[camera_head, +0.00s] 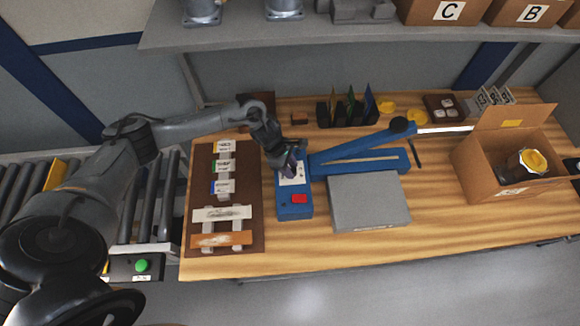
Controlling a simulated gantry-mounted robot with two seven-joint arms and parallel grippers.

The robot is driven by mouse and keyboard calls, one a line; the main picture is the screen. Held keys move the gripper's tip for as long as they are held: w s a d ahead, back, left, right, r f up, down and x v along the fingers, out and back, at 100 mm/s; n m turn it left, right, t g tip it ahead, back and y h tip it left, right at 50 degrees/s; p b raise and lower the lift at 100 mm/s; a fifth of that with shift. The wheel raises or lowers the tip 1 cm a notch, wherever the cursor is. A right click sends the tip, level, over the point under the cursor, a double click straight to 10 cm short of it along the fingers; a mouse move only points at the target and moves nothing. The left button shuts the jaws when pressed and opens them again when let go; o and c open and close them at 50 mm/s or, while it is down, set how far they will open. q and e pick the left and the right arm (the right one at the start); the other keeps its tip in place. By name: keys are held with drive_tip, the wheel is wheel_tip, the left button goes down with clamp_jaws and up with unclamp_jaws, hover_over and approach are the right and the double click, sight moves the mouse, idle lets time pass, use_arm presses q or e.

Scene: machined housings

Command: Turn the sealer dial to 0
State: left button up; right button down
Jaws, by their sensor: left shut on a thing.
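The blue sealer (293,210) stands on the wooden table, with a red switch (300,199) near its front end and a long blue arm (355,147) reaching back to the right. My left gripper (290,165) points down over the white panel on the sealer's top and is shut on the sealer dial. The dial itself is mostly hidden by the fingers, and its marks are too small to read. My right gripper is not in view.
A brown board (254,228) with labels and strips lies left of the sealer. A grey block (368,202) is close on its right. An open cardboard box (497,186) holds a yellow-topped part. Roller conveyor (152,205) is at left; a shelf (330,32) overhangs the back.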

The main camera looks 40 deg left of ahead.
use_arm(q)
drive_tip(key=n, duration=0.2)
drive_tip(key=shift+s+n+t, duration=0.1)
drive_tip(key=shift+n+t, duration=0.2)
drive_tip(key=shift+t, duration=0.1)
drive_tip(key=n+y, duration=0.1)
drive_tip(key=n, duration=0.1)
drive_tip(key=shift+d+n+t+b, duration=0.15)
drive_tip(key=shift+n+t+b, duration=0.15)
drive_tip(key=shift+n+t, duration=0.1)
drive_tip(key=n+y, duration=0.1)
drive_tip(key=n, duration=0.1)
drive_tip(key=shift+r+n, duration=0.1)
drive_tip(key=shift+n, duration=0.2)
drive_tip(key=shift+d+n+t+y+p, duration=0.1)
drive_tip(key=shift+n+t+y+p, duration=0.35)
drive_tip(key=shift+n, duration=0.45)
drive_tip(key=n+y+p, duration=0.1)
drive_tip(key=n, duration=0.1)
drive_tip(key=n+p, duration=0.1)
drive_tip(key=n, duration=0.1)
drive_tip(key=shift+d+r+n+y+p, duration=0.1)
drive_tip(key=shift+d+n+y+p, duration=0.05)
drive_tip(key=shift+n+y+p, duration=0.2)
drive_tip(key=shift+n+g+y+p, duration=0.25)
drive_tip(key=shift+n+y+p, duration=0.35)
drive_tip(key=shift+n+p, duration=0.8)
drive_tip(key=shift+n, duration=0.35)
drive_tip(key=shift+f, duration=0.2)
